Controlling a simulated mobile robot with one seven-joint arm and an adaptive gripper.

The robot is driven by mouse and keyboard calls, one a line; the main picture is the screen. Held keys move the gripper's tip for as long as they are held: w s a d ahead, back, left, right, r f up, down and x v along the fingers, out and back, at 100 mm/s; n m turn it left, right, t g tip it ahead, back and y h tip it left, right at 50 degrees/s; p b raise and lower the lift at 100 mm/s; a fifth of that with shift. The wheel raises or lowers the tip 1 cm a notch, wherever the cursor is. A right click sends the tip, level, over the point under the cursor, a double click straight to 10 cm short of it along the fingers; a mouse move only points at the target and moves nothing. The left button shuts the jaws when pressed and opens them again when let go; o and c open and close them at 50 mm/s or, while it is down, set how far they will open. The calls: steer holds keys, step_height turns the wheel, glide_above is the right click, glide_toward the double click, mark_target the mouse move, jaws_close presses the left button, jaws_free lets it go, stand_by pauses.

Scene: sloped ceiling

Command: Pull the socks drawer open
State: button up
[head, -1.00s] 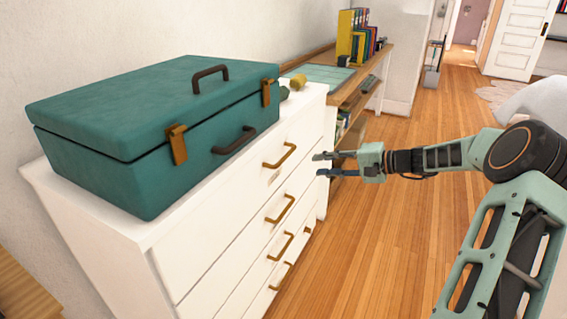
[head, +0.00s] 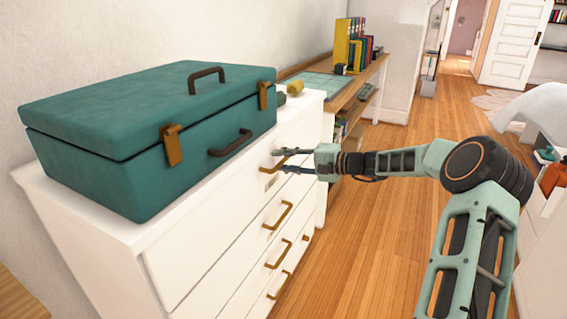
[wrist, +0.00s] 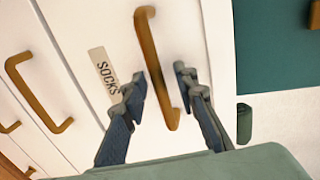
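The socks drawer (head: 252,180) is the top drawer of the white dresser, and it looks shut. In the wrist view a label reading SOCKS (wrist: 104,72) is on its front, beside a brass bar handle (wrist: 150,55). My gripper (head: 284,160) is at this handle in the head view, and its fingers hide part of it. In the wrist view my gripper (wrist: 160,80) is open, with one dark finger on each side of the handle near one end. A gap shows between the fingers and the bar; I cannot tell how deep the bar sits between them.
A teal case (head: 150,140) lies on the white dresser (head: 110,232). Small yellow and green objects (head: 294,88) sit beside it. More drawers with brass handles (head: 278,215) are below. A wooden desk with books (head: 355,50) stands beyond. The wooden floor (head: 350,260) is clear in front.

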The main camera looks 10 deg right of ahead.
steer(key=shift+c, duration=0.3)
jaws_close()
steer(key=shift+d, duration=0.1)
steer(key=f+p+v, duration=0.1)
steer(key=f+v, duration=0.2)
steer(key=v, duration=1.5)
steer(key=s+d+f+p+v, duration=0.1)
steer(key=f+v, duration=0.3)
steer(key=v, duration=1.5)
steer(key=shift+f+p, duration=0.35)
steer(key=shift+p, duration=0.45)
steer(key=shift+d, duration=0.15)
steer(key=shift+o, duration=0.3)
jaws_free()
